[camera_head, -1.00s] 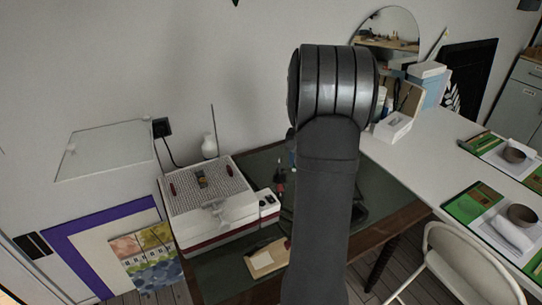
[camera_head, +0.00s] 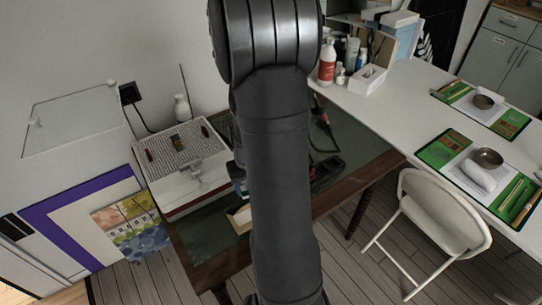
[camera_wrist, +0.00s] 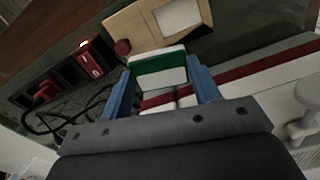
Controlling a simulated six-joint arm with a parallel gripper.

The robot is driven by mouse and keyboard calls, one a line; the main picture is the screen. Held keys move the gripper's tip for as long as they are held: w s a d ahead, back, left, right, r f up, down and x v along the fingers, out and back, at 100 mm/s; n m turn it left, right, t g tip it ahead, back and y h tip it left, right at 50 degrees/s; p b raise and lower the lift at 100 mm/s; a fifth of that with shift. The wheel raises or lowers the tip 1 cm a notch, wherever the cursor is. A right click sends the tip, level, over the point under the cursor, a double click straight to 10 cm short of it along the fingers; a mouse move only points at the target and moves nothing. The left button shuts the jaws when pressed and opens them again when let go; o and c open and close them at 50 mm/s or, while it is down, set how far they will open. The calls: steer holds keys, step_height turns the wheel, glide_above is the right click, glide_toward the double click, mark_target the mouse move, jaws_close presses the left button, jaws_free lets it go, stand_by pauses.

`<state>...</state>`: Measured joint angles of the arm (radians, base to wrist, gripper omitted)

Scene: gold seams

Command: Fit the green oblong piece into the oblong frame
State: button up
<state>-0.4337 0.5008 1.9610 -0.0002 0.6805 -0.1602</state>
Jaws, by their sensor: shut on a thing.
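In the wrist view the green piece (camera_wrist: 160,62), with white bands on its edges, sits between the two blue fingers of my gripper (camera_wrist: 160,82). My gripper is shut on it. Just beyond it lies a light wooden board (camera_wrist: 134,24) with a pale rectangular area in it; I cannot tell whether this is the oblong frame. The piece overlaps the board's near edge in the picture, and whether they touch is unclear. In the head view my arm hides the gripper, the piece and most of the board (camera_head: 241,218).
A white-and-red machine with a perforated top (camera_head: 185,150) stands on the dark green tabletop (camera_head: 205,240). In the wrist view a dark device with a red switch (camera_wrist: 90,65) and a black cable lie left of the gripper. A white table (camera_head: 400,105) stands to the right.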

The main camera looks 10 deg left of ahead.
steer(key=s, duration=0.1)
steer(key=s+f+n, duration=0.1)
steer(key=s, duration=0.1)
steer(key=s+a+n, duration=0.1)
steer(key=shift+s+a+f, duration=0.1)
steer(key=shift+s+f, duration=0.25)
steer(key=shift+s, duration=0.05)
steer(key=shift+f, duration=2.5)
steer(key=shift+f, duration=0.55)
steer(key=o, duration=0.8)
steer(key=shift+o, duration=0.2)
step_height(320, 180, up, 7)
